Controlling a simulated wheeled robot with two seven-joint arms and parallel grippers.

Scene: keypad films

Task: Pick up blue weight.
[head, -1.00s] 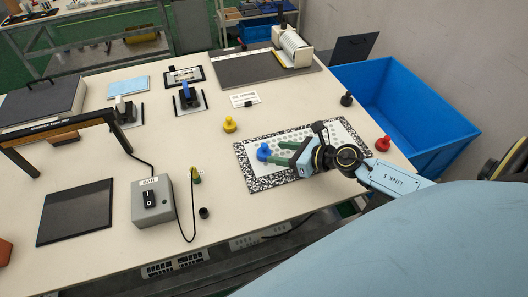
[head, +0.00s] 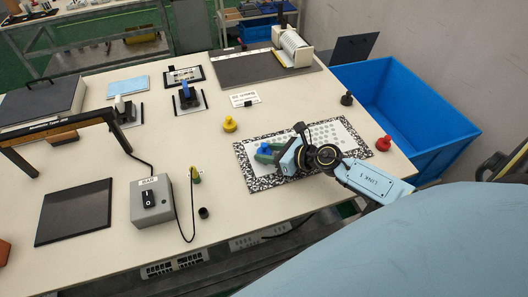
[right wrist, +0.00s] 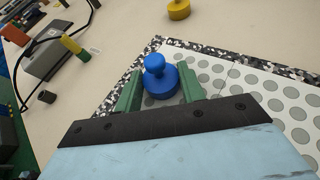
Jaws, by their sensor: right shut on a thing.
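The blue weight (head: 265,149) is at the left part of the dotted white sheet with a speckled border (head: 246,174). In the right wrist view the blue weight (right wrist: 160,78) stands with its knob up between two green fingers. My right gripper (head: 264,153) is shut on it, one finger on each side. The right gripper also shows in the right wrist view (right wrist: 160,92). The fingers partly hide the weight's base, and I cannot tell whether it touches the sheet. My left gripper is not in view.
A yellow weight (head: 230,124), a black weight (head: 347,99) and a red weight (head: 383,144) stand around the sheet. A grey switch box (head: 152,202) with a cable is at the left. A blue bin (head: 400,95) is beyond the table's right edge.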

